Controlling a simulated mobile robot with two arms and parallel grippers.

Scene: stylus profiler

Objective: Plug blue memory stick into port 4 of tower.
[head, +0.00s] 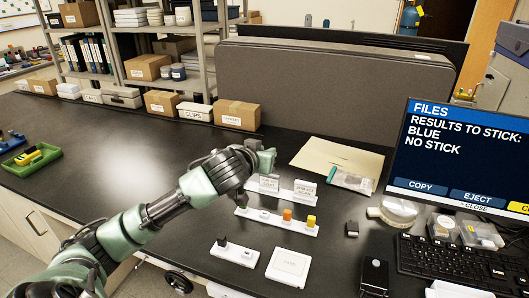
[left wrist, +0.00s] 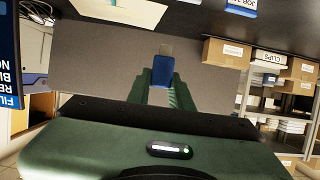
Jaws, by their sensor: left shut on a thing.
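My left gripper (head: 264,160) is raised above the dark bench, in front of the grey partition. In the left wrist view, my left gripper (left wrist: 162,88) is shut on the blue memory stick (left wrist: 162,70). A paler end, probably the plug, points away from the fingers. The stick cannot be made out in the head view. No tower with numbered ports can be made out in either view. The monitor (head: 460,150) reads "RESULTS TO STICK: BLUE" and "NO STICK". My right gripper is not in view.
White strips (head: 258,215) holding small orange, yellow and other pieces lie below the gripper. A white square box (head: 289,267), a small black device (head: 374,275) and a keyboard (head: 450,262) are nearer the front. The partition (head: 330,85) stands behind. The bench's left-middle (head: 120,140) is clear.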

